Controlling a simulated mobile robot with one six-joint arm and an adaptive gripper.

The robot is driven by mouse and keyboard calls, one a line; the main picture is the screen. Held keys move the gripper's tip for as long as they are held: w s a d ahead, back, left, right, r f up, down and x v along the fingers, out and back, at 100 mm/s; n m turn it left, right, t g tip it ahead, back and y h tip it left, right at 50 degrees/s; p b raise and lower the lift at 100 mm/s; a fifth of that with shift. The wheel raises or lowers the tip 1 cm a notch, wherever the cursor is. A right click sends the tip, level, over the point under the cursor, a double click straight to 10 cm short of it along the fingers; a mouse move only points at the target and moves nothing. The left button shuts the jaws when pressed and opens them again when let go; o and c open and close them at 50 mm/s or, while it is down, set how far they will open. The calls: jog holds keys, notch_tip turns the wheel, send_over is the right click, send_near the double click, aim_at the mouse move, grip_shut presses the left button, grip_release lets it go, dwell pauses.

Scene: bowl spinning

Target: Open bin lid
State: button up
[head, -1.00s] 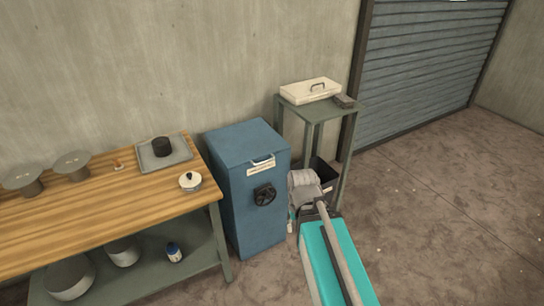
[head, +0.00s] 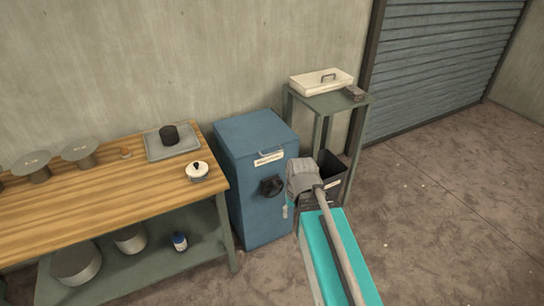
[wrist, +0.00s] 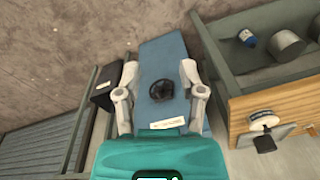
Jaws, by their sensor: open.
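A blue cabinet-like bin (head: 255,215) stands beside the bench. Its flat top (head: 256,132) looks shut, with a pale handle and a label (head: 269,159) at the upper front. A black knob (head: 272,186) is on its front face. An open-topped black bin (head: 330,175) stands under the side stand, partly behind my gripper. My gripper (head: 292,192) is open and empty, just right of the blue bin's front. In the wrist view, the blue bin (wrist: 165,55) and its knob (wrist: 161,90) show between my spread fingers (wrist: 160,75). I cannot tell any contact.
The green stand (head: 325,103) carries a white lidded box (head: 321,82) and a small dark block. Open floor lies at right.

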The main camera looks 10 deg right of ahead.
jog(key=w+a+f+m+t+y+b, duration=0.25)
jog(key=w+f+b, duration=0.3)
jog(key=w, duration=0.35)
jog(key=m+t+y+b, duration=0.2)
jog(key=m+t+b, duration=1)
jog(key=b, duration=0.5)
send_near(273, 153)
jog(key=v, duration=0.3)
jog(key=shift+s+r, duration=0.1)
jog(key=shift+s, duration=0.15)
jog(key=shift+n, duration=0.25)
jog(key=b+x, duration=0.1)
jog(key=x, duration=0.6)
jog(key=b+x, duration=0.2)
jog(key=x, duration=0.4)
jog(key=shift+w+f, duration=0.3)
jog(key=shift+w, duration=0.05)
grip_shut()
